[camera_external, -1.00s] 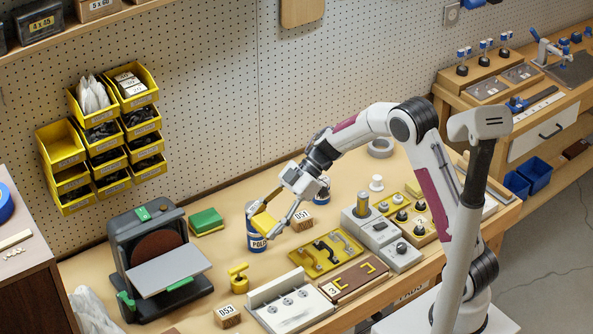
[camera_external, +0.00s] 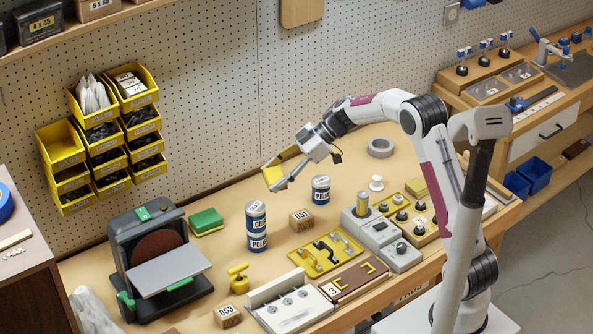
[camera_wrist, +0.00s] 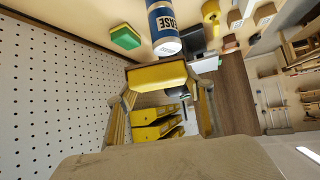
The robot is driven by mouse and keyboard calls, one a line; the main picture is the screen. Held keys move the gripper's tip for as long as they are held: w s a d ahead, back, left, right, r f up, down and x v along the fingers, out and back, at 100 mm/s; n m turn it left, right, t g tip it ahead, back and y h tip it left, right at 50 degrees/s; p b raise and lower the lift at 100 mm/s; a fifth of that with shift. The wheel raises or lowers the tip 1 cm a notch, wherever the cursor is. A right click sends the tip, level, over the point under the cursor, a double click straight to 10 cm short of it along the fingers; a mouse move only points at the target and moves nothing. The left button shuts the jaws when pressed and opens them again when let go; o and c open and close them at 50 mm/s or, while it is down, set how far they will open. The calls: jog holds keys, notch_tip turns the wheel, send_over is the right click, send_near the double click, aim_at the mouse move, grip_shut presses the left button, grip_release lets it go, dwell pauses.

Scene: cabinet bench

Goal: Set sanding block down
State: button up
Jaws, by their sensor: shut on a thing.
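The sanding block appears as a yellow block (camera_external: 273,177) held in my gripper (camera_external: 281,175), raised above the bench near the pegboard. In the wrist view the yellow block (camera_wrist: 157,76) lies across between the fingertips, with both fingers on its ends. The gripper is shut on it. Nothing is under the block but air; it is above and behind the blue-and-white cans in the external view.
The GREASE can (camera_external: 256,217) and POLISH can (camera_external: 258,242) stand close, seemingly stacked. A PRIM-labelled can (camera_external: 320,190), wooden block D57 (camera_external: 301,220) and a green-and-yellow sponge (camera_external: 206,222) are nearby. The sander (camera_external: 160,262) stands left.

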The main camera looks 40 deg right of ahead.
jog(key=w+d+m+t+h, duration=0.1)
jog(key=w+d+m+t, duration=0.15)
jog(key=w+d, duration=0.45)
jog(key=w+d+m+t+h, duration=0.1)
jog(key=w+d+m+t, duration=0.15)
jog(key=d, duration=0.85)
jog(key=m+t+h, duration=0.2)
jog(key=m+h, duration=0.2)
jog(key=m, duration=0.1)
send_over(348, 166)
notch_tip(348, 166, down, 10)
jog(key=shift+f, duration=0.25)
jog(key=shift+f, duration=0.1)
jog(key=shift+f, duration=3)
jog(key=shift+f, duration=0.15)
jog(key=shift+f, duration=1.75)
jog(key=shift+f, duration=0.1)
